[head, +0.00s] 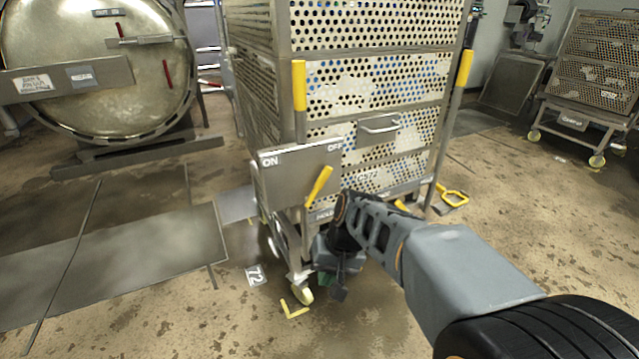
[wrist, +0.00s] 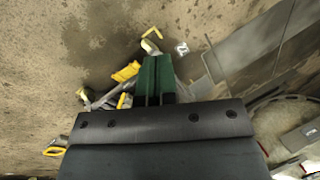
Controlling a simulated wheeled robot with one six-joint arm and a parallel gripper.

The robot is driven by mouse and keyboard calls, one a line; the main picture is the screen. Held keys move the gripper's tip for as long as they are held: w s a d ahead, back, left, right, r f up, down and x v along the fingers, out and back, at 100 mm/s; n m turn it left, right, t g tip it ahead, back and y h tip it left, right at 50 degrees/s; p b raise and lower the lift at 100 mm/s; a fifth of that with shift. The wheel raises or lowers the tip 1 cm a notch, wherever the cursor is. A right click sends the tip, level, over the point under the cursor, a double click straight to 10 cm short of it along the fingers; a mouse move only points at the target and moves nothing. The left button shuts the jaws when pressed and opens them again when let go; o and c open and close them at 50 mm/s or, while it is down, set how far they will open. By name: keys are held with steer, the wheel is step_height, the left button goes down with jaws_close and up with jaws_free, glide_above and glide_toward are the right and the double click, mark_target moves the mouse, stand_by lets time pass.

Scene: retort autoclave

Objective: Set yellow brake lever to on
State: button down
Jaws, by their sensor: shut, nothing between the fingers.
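The yellow brake lever (head: 319,186) is on a grey plate (head: 285,172) at the cart's front left corner. The plate reads ON at its left and OFF at its right. The lever leans up and right, its upper end towards OFF. My gripper (head: 338,292) hangs below the lever, by the cart's lower front corner, apart from the lever. In the wrist view its green fingers (wrist: 155,80) are together and empty. A yellow piece (wrist: 126,72) lies just left of the fingers there; I cannot tell whether it is the lever.
The perforated cart (head: 375,85) has yellow-gripped uprights and a drawer-like handle (head: 378,126). A yellow loop (head: 453,198) is at its lower right. A caster (head: 302,293) stands near a yellow floor mark (head: 293,310). The round autoclave door (head: 100,60) is at left. Floor in front is clear.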

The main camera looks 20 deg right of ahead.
steer(key=w+m+y+b, duration=0.1)
steer(key=w+m+y, duration=0.2)
steer(key=w+y, duration=0.35)
steer(key=m+t+y+b, duration=0.2)
steer(key=m+t+y, duration=0.35)
steer(key=t, duration=0.25)
glide_toward(318, 187)
step_height(318, 187, down, 3)
steer(key=s+a, duration=0.3)
steer(key=w+d+f+m+t, duration=0.1)
steer(key=w+d+m+t, duration=0.1)
steer(key=d+t, duration=0.6)
steer(key=w+a+r+g+y+b, duration=0.1)
steer(key=w+a+r+b, duration=0.2)
steer(key=w+a+r, duration=0.2)
steer(key=shift+w+a+r+b, duration=0.2)
steer(key=shift+a+r+b, duration=0.2)
steer(key=shift+a, duration=0.8)
